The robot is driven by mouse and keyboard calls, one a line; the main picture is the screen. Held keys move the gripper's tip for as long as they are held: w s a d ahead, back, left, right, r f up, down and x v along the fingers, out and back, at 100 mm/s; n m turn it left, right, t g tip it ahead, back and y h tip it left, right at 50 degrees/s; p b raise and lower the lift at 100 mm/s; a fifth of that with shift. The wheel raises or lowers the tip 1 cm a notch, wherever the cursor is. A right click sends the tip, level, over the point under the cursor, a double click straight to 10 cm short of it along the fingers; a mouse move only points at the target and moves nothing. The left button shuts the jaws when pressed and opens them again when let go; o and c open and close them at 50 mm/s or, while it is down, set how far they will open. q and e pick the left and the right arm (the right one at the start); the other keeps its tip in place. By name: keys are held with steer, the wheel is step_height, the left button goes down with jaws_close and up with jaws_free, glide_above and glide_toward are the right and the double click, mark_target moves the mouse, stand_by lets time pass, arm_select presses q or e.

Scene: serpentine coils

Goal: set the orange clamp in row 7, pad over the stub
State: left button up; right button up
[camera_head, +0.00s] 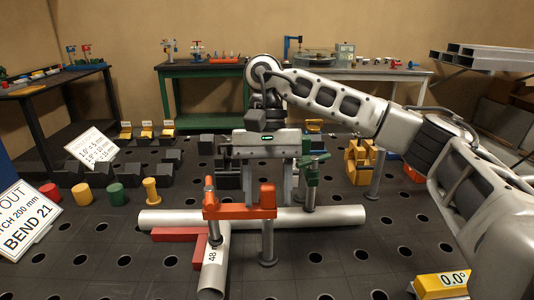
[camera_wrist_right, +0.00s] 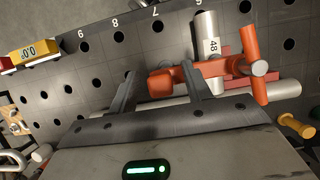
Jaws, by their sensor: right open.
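The orange clamp (camera_head: 240,212) stands upright on the black plate, its post (camera_head: 268,243) in front of the long pipe. Its arm reaches left, with the screw end over the grey stub (camera_head: 217,255) marked 48. Whether the pad touches the stub is unclear. My right gripper (camera_head: 268,190) is open, its fingers on either side of the clamp's post end. In the right wrist view, the orange clamp (camera_wrist_right: 163,80) lies between the open fingers (camera_wrist_right: 160,92), and the stub (camera_wrist_right: 206,35) is beyond. The post's hole is hidden there; a row number 7 shows at the plate edge. My left gripper is not in view.
A long grey pipe (camera_head: 325,216) lies crosswise, with a green clamp (camera_head: 311,180) on it close right of my gripper. A red bar (camera_head: 178,234) lies beside the stub.

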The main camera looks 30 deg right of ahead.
steer(key=shift+w+d+r, duration=0.1)
steer(key=shift+w+r, duration=0.05)
steer(key=shift+r, duration=0.2)
arm_select(q)
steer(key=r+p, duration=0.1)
steer(key=p, duration=0.1)
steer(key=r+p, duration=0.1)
steer(key=p, duration=0.2)
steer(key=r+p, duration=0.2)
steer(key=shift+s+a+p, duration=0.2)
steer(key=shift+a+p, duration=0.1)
arm_select(e)
steer(key=v, duration=1.5)
steer(key=shift+r, duration=0.15)
